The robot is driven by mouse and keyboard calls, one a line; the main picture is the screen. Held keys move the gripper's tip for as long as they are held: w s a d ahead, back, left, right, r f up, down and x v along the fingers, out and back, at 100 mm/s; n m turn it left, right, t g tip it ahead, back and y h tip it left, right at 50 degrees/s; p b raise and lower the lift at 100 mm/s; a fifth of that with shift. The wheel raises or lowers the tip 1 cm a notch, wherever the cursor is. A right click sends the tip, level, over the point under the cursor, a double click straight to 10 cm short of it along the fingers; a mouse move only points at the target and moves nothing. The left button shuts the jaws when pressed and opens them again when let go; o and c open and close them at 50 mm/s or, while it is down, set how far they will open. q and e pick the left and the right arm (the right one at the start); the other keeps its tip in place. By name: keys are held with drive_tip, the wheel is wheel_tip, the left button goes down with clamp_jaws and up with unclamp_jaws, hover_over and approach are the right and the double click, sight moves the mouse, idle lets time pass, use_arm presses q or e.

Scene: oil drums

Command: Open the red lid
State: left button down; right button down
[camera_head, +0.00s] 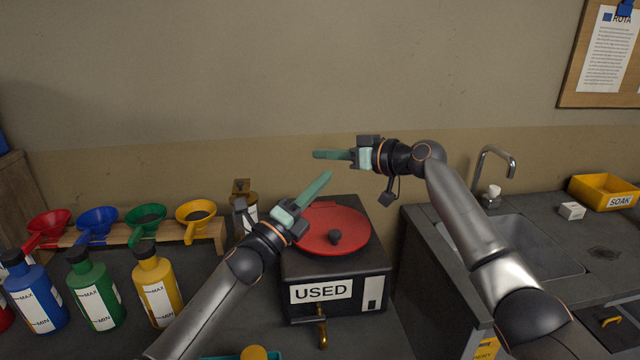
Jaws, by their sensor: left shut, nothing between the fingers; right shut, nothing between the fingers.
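The lid looks closed. My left gripper (324,178) is shut and empty, with its green fingers over the lid's back left part; they hide part of its left edge. I cannot tell how high above the lid they are. My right gripper (320,154) is shut and empty, pointing left in front of the wall, behind and above the lid.
Funnels in red, blue, green and yellow (196,217) stand on a wooden rack (120,234) at left, behind blue, green and yellow bottles (156,284). A brass tap (321,325) sticks out of the box's front. A sink (540,248) with a faucet (497,155) is at right.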

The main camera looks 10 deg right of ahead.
drive_tip(key=c, duration=1.5)
unclamp_jaws()
drive_tip(key=shift+c, duration=0.2)
drive_tip(key=o, duration=1)
drive_tip(key=shift+c, duration=0.2)
